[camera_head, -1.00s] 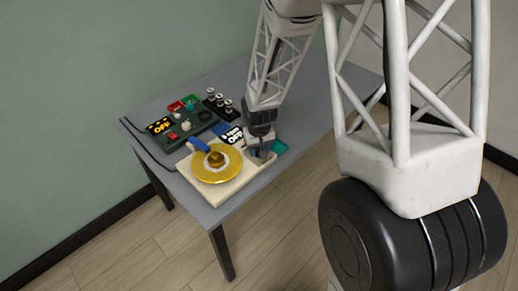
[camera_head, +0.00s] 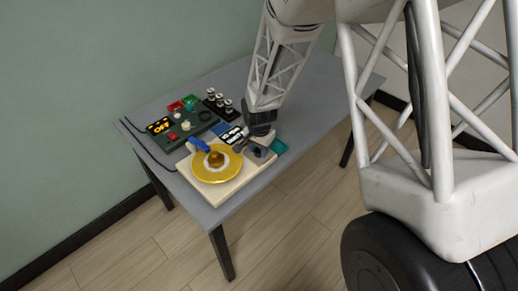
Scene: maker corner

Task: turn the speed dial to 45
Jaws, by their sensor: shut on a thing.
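A cream turntable-like unit (camera_head: 226,192) with a round gold platter (camera_head: 217,176) sits at the front of the grey table. A small dark round knob, apparently the speed dial (camera_head: 260,152), is at the unit's right back corner. My gripper (camera_head: 257,147) points down over that corner, shut on the dial as far as I can tell. The fingers partly cover the dial, and its pointer and marks are too small to read. A dark display with white characters (camera_head: 234,136) stands behind the platter; its reading is not legible.
A dark green control box (camera_head: 190,130) with an orange OFF display (camera_head: 159,126) stands behind left. Black posts (camera_head: 220,105), red and green trays (camera_head: 176,106) and a teal piece (camera_head: 279,146) are nearby. The table's right back is clear.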

